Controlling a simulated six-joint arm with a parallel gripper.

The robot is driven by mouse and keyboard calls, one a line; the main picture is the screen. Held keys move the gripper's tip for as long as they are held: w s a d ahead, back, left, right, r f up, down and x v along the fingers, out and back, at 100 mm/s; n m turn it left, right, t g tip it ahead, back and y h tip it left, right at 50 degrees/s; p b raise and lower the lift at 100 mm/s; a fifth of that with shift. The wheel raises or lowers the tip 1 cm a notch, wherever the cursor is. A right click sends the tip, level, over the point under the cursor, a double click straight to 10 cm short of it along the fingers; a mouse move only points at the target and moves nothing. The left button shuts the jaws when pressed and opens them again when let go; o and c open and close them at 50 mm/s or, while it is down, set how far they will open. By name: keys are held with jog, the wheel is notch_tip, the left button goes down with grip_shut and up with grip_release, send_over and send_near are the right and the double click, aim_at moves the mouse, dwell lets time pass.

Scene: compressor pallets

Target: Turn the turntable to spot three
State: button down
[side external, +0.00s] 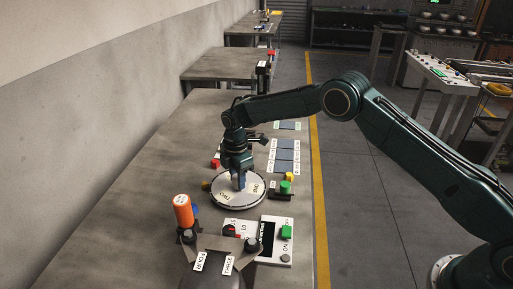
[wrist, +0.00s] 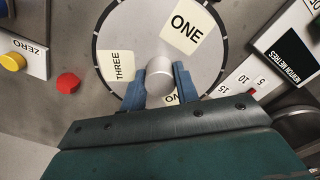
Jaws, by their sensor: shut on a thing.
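The turntable (side external: 226,204) is a pale round disc with a dark rim on the grey bench. It also shows in the wrist view (wrist: 123,36), with tick marks around its edge. Cream labels lie on it, one reading ONE (wrist: 186,25) and one reading THREE (wrist: 116,66). A third label is partly hidden behind my gripper. The knob's lower part is hidden by the wrist.
An orange cylinder (side external: 183,211) stands left of a box with a NEWTON METRES display (wrist: 296,55) and a green button (side external: 286,232). A ZERO panel with a yellow knob (wrist: 12,61) and a red hexagonal piece (wrist: 68,83) lie beside the disc. The bench's left side is clear.

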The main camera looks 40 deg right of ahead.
jog(key=n, duration=0.6)
jog(key=shift+r, duration=0.1)
jog(key=n, duration=0.6)
dwell(0.5)
jog(key=c, duration=1.1)
grip_release()
jog(key=shift+o, duration=0.2)
notch_tip(320, 180, up, 14)
